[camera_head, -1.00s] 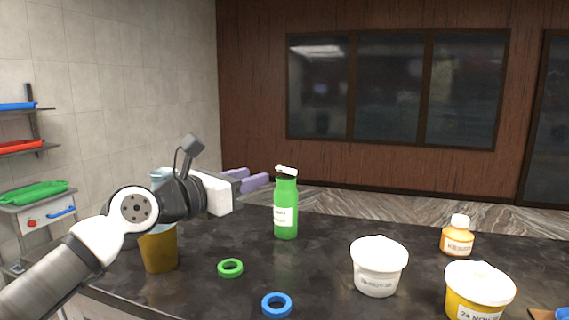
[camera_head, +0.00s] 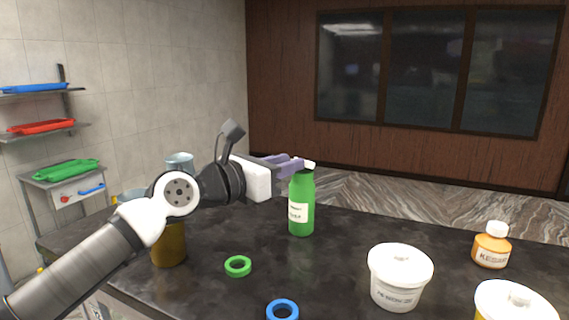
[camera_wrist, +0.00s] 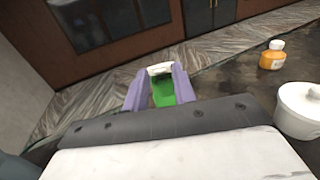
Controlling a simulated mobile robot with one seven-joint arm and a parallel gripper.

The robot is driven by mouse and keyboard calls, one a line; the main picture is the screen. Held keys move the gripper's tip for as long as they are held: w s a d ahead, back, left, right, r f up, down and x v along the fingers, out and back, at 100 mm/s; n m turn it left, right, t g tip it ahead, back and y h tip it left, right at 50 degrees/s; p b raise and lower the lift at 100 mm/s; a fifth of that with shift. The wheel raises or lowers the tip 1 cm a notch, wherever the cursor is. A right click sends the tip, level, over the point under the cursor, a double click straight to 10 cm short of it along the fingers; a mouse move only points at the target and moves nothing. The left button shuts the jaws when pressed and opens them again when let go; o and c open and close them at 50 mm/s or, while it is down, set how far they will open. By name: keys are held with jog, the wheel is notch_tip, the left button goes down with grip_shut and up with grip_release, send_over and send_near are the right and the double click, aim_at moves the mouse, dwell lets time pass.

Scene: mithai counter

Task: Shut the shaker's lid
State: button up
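The shaker (camera_head: 301,205) is a green bottle with a pale label, standing upright on the dark counter. Its white lid (camera_head: 308,164) shows at the top, right at my fingertips; its hinge is hidden. My gripper (camera_head: 297,164) is level with the bottle's top, coming from the left, with purple fingers. In the wrist view the fingers (camera_wrist: 160,85) are apart, with the white lid (camera_wrist: 160,69) and green shaker body (camera_wrist: 163,93) showing between their tips. I cannot tell whether a finger touches the lid.
A green ring (camera_head: 238,266) and a blue ring (camera_head: 283,310) lie on the counter (camera_head: 330,270) in front of the shaker. A white lidded tub (camera_head: 398,280), a yellow tub (camera_head: 510,305) and an orange bottle (camera_head: 491,247) stand to the right. An amber cup (camera_head: 169,245) is behind my arm.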

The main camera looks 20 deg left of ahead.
grip_shut()
jog(key=shift+f, duration=0.1)
jog(key=f+t+b, duration=0.1)
jog(key=b, duration=0.4)
jog(key=shift+h, duration=0.4)
jog(key=shift+s+r, duration=0.1)
jog(key=shift+o, duration=1.5)
grip_release()
